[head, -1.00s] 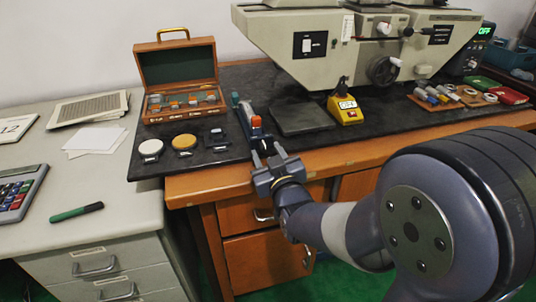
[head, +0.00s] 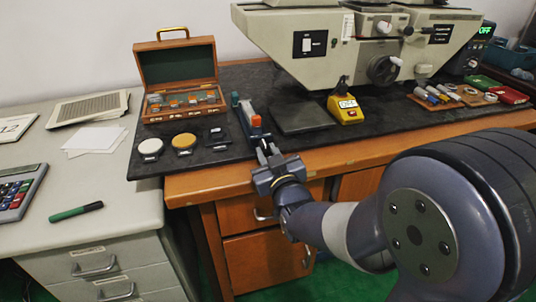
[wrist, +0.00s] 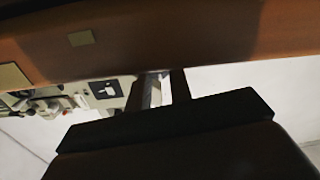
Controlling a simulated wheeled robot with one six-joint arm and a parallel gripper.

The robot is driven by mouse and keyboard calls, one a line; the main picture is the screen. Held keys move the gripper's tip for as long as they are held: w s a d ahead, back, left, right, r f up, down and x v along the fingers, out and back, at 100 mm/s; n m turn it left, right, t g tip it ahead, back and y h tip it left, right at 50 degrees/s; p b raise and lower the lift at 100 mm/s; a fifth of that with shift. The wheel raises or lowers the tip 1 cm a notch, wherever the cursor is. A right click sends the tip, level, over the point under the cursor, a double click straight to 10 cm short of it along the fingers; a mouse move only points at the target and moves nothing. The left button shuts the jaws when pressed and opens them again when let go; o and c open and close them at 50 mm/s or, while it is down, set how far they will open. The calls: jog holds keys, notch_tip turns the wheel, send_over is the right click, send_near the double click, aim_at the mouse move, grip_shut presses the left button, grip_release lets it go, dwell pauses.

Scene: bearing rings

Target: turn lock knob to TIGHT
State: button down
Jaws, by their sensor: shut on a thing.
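A small dark bench fixture (head: 245,116) with an orange-red block (head: 256,121) on it stands near the front edge of the black mat. My gripper (head: 267,148) is at the front end of this fixture, its fingers pointing at it. The fingers are close together. In the wrist view my gripper (wrist: 158,88) has its two dark fingers around a small pale piece (wrist: 152,92), which looks like the lock knob. In the head view the knob is hidden by the fingers. No TIGHT mark can be read, so its turn position cannot be told.
A wooden case (head: 180,80) stands open behind round discs on the black mat (head: 215,157). A large beige machine (head: 345,45) and a yellow block (head: 345,108) stand to the right. The wooden desk edge (head: 215,182) runs close beside my gripper.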

jog(key=shift+f, duration=0.1)
jog(key=m+b, duration=0.3)
jog(key=b, duration=0.1)
jog(key=shift+f, duration=0.1)
jog(key=shift+m+b, duration=0.85)
jog(key=shift+m, duration=0.45)
jog(key=shift+r, duration=0.2)
jog(key=c, duration=1.3)
grip_release()
jog(key=p+v, duration=0.1)
jog(key=v, duration=1)
jog(key=shift+f, duration=0.1)
jog(key=shift+w, duration=0.1)
